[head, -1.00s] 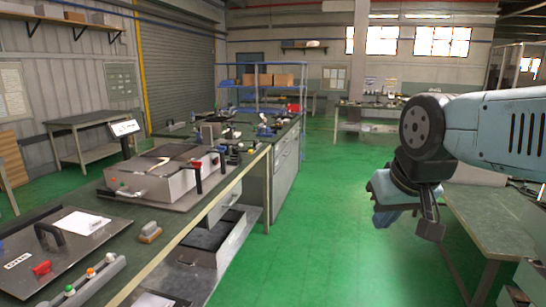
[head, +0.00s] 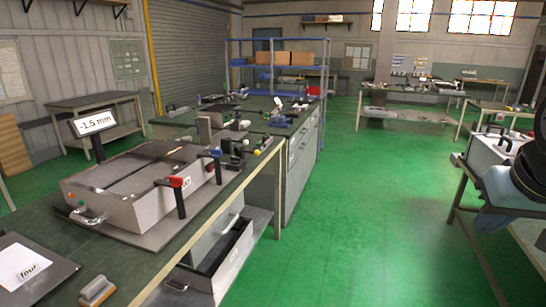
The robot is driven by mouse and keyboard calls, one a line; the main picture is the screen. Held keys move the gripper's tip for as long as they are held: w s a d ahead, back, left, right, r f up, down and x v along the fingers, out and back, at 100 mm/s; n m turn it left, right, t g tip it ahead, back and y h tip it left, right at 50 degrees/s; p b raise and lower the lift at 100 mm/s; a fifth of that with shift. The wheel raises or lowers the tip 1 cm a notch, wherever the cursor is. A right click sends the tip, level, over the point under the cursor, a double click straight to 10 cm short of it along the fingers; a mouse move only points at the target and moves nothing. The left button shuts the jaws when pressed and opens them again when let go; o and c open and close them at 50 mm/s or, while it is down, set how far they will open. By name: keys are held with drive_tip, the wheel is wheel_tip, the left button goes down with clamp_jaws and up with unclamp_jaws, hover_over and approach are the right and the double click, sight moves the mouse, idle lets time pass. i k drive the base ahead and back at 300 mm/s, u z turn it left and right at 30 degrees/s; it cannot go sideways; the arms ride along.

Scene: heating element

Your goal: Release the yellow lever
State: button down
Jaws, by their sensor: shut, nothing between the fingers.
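A small pale yellow knob (head: 257,143) shows on the bench beyond the grey box-shaped device, among dark fittings. It is too small to tell whether it is the yellow lever. A lever with a red handle (head: 176,182) and one with a blue handle (head: 216,153) stand on the device's near right side. I see no other yellow lever clearly.
The grey device (head: 130,200) sits on the long green bench (head: 150,262), with a display reading -1.5 mm (head: 93,122) behind it. A brush (head: 97,290) lies in front. An open drawer (head: 225,255) juts out below.

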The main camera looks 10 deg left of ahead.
sight(249, 152)
drive_tip(key=u, duration=0.3)
drive_tip(key=i, duration=0.8)
drive_tip(key=u, duration=0.65)
drive_tip(key=k, duration=0.9)
drive_tip(key=u, duration=0.15)
drive_tip(key=i, duration=0.9)
drive_tip(key=z, duration=0.05)
